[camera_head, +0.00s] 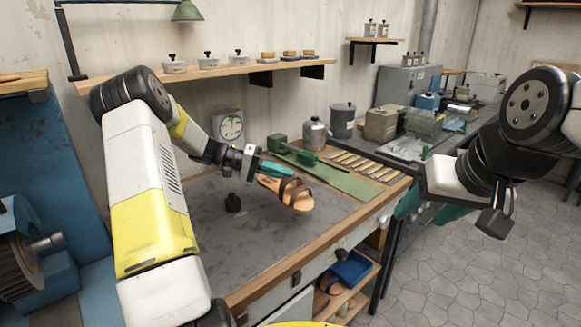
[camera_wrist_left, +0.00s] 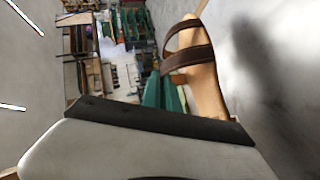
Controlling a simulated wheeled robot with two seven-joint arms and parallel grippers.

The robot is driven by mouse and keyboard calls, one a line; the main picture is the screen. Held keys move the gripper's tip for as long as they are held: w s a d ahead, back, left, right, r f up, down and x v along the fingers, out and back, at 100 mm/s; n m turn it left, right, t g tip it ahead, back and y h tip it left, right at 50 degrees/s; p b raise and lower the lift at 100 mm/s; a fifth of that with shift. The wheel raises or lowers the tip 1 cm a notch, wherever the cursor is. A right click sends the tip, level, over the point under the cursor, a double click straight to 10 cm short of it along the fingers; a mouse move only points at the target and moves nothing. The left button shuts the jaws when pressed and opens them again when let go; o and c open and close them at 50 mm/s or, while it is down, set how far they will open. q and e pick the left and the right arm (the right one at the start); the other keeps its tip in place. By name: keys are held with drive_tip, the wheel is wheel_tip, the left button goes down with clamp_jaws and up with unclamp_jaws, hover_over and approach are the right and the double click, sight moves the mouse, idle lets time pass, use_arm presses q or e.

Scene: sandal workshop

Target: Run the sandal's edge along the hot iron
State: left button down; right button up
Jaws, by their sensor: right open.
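A tan sandal (camera_head: 299,202) with dark brown straps is held above the grey worktop by my left gripper (camera_head: 268,176), whose teal fingers are shut on its left end. In the left wrist view the sandal (camera_wrist_left: 204,78) extends up beyond the teal fingers (camera_wrist_left: 162,92). The sandal is clear of other things in that view. A green tool with a long dark part (camera_head: 305,157) lies at the green mat behind the sandal; I cannot tell if it is the hot iron. My right gripper (camera_head: 422,207) is open and empty, right of the bench's edge.
A dial scale (camera_head: 228,127) stands behind. The bench's front is clear.

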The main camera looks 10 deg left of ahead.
sight(277, 185)
use_arm(q)
drive_tip(key=shift+f, duration=3.05)
drive_tip(key=shift+w+d, duration=0.7)
drive_tip(key=shift+w, duration=0.15)
drive_tip(key=shift+a, duration=0.2)
drive_tip(key=shift+w+a, duration=0.2)
drive_tip(key=shift+a, duration=0.55)
drive_tip(key=shift+a+m, duration=0.2)
drive_tip(key=shift+m, duration=0.1)
drive_tip(key=shift+w+a, duration=0.1)
drive_tip(key=shift+a, duration=0.05)
drive_tip(key=shift+w+a, duration=0.25)
drive_tip(key=shift+a, duration=0.2)
drive_tip(key=shift+w+a, duration=0.2)
drive_tip(key=shift+a, duration=0.05)
idle(0.4)
